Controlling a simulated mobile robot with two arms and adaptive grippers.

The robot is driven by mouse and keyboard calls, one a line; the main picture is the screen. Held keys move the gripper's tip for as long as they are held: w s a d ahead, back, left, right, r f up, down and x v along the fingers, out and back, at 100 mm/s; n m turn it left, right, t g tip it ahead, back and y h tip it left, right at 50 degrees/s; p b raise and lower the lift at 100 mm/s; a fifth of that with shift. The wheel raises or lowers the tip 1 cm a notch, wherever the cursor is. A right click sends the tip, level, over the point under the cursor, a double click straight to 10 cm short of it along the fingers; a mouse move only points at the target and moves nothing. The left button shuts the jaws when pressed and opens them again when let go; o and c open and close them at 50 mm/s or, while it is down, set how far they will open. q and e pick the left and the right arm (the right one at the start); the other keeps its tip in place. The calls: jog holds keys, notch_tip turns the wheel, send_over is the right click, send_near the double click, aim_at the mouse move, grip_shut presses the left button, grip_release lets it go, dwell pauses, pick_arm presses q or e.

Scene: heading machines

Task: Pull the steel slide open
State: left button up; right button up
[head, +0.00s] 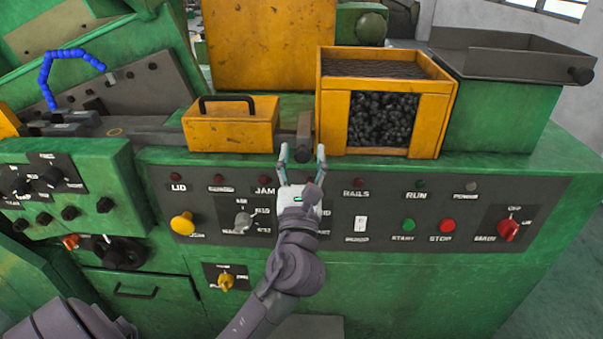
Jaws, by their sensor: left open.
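What looks like the steel slide (305,124) is a narrow brown-grey metal block. It sits on top of the green machine, between a yellow lidded box and a yellow bin. A dark round knob (303,153) shows at its near end. My left gripper (302,155) is open in front of the slide, one finger on each side of the knob in the picture. I cannot tell whether the fingers touch it. Part of the slide's far end is hard to make out. My right gripper is not in view.
The yellow box (230,130) with a black handle stands close on the left. The yellow bin (431,120) of dark pieces stands close on the right. A grey tray (500,48) lies farther right.

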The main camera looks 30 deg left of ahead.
pick_arm(q)
jog(key=v, duration=1.1)
jog(key=shift+s+d, duration=0.15)
jog(key=shift+s, duration=0.05)
jog(key=shift+f, duration=0.1)
